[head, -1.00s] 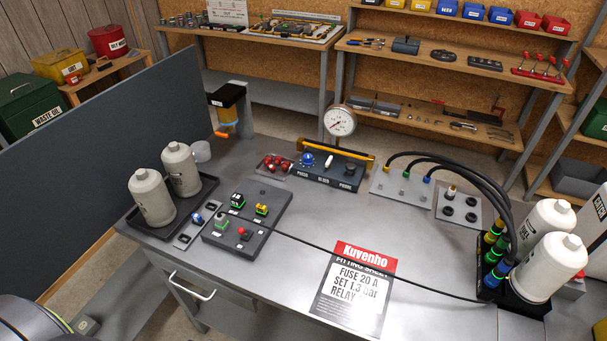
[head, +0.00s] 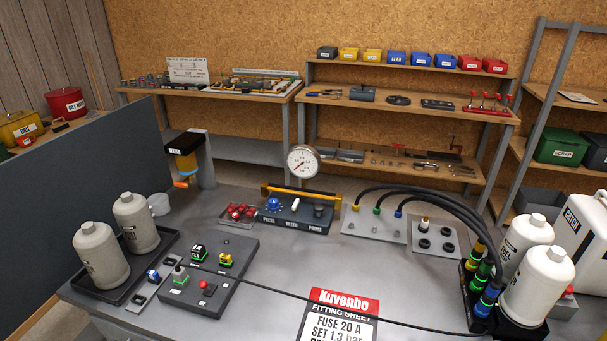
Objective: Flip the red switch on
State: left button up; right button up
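A small red switch or knob (head: 207,288) sits on the front part of a dark grey panel (head: 225,283) on the bench. It is too small to tell its on or off position. Another small red part (head: 568,291) shows at the right, partly hidden behind a white bottle. Neither of my grippers is in view.
White bottles stand in a black tray (head: 165,246) at left and at right (head: 537,284). A black cable crosses the bench from the panel. A gauge (head: 303,162) stands behind a dark console (head: 290,218). A fitting sheet (head: 338,318) lies at front.

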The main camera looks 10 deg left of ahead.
aim_at(202, 285)
jog(key=k+j, duration=0.1)
jog(key=j, duration=0.35)
jog(key=k+j, duration=0.1)
jog(key=j, duration=0.4)
jog(key=k+j, duration=0.1)
jog(key=j, duration=0.8)
jog(key=k+j, duration=0.15)
jog(key=j, duration=0.15)
jog(key=u, duration=0.05)
